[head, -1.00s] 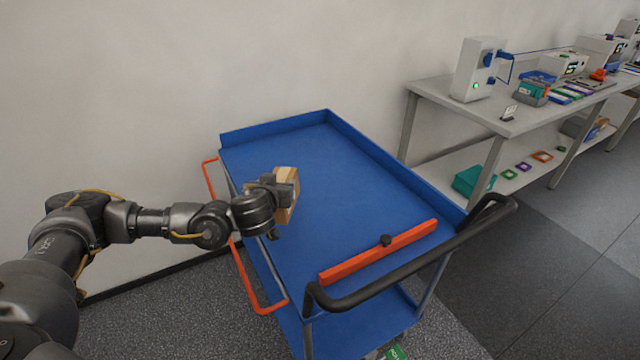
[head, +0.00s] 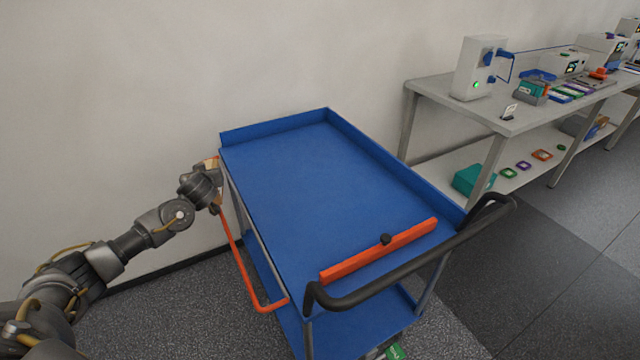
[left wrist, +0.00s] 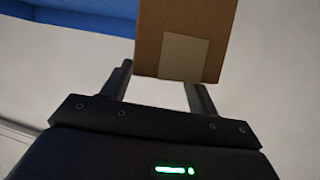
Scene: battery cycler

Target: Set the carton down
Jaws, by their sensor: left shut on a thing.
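The carton (left wrist: 187,30) is a brown cardboard box with a paler tape patch, held between the two dark fingers of my left gripper (left wrist: 160,78) in the left wrist view. In the head view my left gripper (head: 214,186) is at the left side of the blue cart (head: 300,165), by its far left corner. Only a small tan part of the carton (head: 211,165) shows there, mostly hidden behind the gripper. I cannot tell its height against the cart's top. My right gripper is not in view.
The cart's blue top is bare except for an orange bar (head: 380,252) with a black knob near the black handle (head: 400,285). An orange rail (head: 240,262) runs along the cart's left side. A grey bench (head: 500,120) with devices stands at the right.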

